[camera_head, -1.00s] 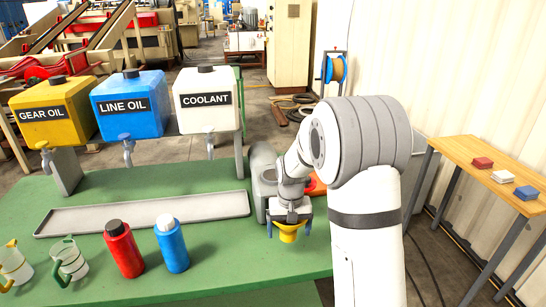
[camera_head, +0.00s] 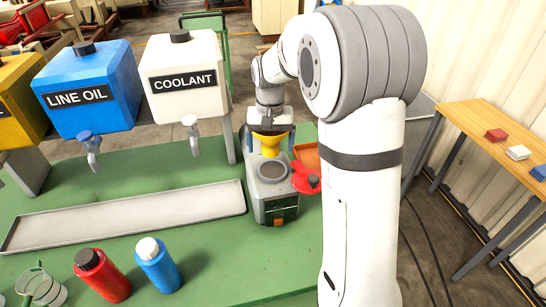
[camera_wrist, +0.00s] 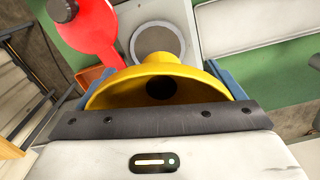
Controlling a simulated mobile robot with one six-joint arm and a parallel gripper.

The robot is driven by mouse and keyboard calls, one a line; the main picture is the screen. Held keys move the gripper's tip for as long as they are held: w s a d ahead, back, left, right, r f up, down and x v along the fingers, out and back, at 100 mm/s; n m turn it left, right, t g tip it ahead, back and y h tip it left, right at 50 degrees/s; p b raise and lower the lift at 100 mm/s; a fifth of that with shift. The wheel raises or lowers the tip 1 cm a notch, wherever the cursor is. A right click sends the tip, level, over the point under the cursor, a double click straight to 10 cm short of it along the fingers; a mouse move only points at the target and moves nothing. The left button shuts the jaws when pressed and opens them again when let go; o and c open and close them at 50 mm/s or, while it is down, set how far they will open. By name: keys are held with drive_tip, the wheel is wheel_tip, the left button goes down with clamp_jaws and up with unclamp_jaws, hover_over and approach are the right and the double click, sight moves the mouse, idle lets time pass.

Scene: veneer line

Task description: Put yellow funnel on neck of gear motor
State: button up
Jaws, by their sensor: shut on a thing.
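My gripper (camera_head: 270,140) is shut on the yellow funnel (camera_head: 267,150), with a blue finger on each side of it. The funnel also shows in the wrist view (camera_wrist: 160,82), with its narrow spout pointing away from the wrist. The grey gear motor (camera_head: 270,205) stands on the green bench, with a round grey disc (camera_head: 272,170) on top. In the head view the funnel is at the gear motor's far end. In the wrist view the spout overlaps the disc's near edge (camera_wrist: 158,42). The neck is not clearly visible, and I cannot tell whether funnel and motor touch.
A red vessel with a dark cap (camera_head: 306,180) is right beside the gear motor. An orange tray (camera_head: 309,156) lies behind it. A long grey tray (camera_head: 130,217), a red bottle (camera_head: 103,277) and a blue bottle (camera_head: 158,266) are left. The green bench front (camera_head: 240,262) is clear.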

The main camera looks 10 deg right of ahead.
sight(272, 171)
drive_tip(key=f, duration=0.4)
drive_tip(key=f+p, duration=0.1)
drive_tip(key=f, duration=0.1)
drive_tip(key=shift+d+f, duration=0.25)
drive_tip(key=shift+f+b, duration=0.25)
drive_tip(key=shift+b, duration=0.05)
drive_tip(key=o, duration=0.8)
drive_tip(key=shift+r, duration=0.1)
drive_tip(key=shift+c, duration=0.2)
